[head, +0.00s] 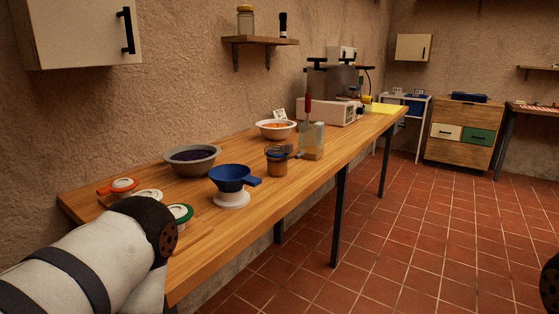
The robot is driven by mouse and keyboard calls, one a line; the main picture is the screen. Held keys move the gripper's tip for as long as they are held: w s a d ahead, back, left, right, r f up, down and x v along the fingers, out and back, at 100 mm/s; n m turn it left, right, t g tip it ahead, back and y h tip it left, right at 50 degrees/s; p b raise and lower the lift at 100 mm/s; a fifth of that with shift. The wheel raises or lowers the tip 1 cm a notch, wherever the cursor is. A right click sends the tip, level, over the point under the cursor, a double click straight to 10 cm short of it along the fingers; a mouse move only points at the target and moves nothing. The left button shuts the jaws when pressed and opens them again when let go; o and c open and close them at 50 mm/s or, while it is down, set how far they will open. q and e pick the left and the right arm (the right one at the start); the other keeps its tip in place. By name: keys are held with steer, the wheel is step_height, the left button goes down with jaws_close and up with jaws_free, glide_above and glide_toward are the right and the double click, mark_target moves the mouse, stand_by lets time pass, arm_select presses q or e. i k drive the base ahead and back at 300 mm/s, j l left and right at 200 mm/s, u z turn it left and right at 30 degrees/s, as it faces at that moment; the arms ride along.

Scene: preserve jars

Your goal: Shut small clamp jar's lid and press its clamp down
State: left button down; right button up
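A small jar (277,168) with brownish contents stands near the front edge of the table, around its middle. A dark, tilted piece at its top looks like a raised lid; its clamp is too small to make out. My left arm comes in from the lower left over the near end of the table, well short of the jar. A black end of its link shows, but no gripper fingers can be seen. Only a dark bit of my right arm shows at the right edge, away from the table; its gripper is out of view.
A blue funnel (232,178) on a white base and a grey bowl of dark fruit (192,160) stand left of the jar. Behind are a bowl of orange food (275,129) and a tall clear container (312,142).

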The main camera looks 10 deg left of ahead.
mark_target(300, 155)
steer(key=i+l+u, duration=0.75)
steer(key=l, duration=0.15)
steer(key=i+l+u, duration=0.1)
steer(key=l+u, duration=0.2)
steer(key=i+l+u, duration=0.1)
steer(key=l+u, duration=0.15)
steer(key=l, duration=0.2)
steer(key=i+l+u, duration=0.1)
steer(key=l+u, duration=0.15)
steer(key=l, duration=0.15)
steer(key=l+u, duration=0.25)
steer(key=l, duration=0.2)
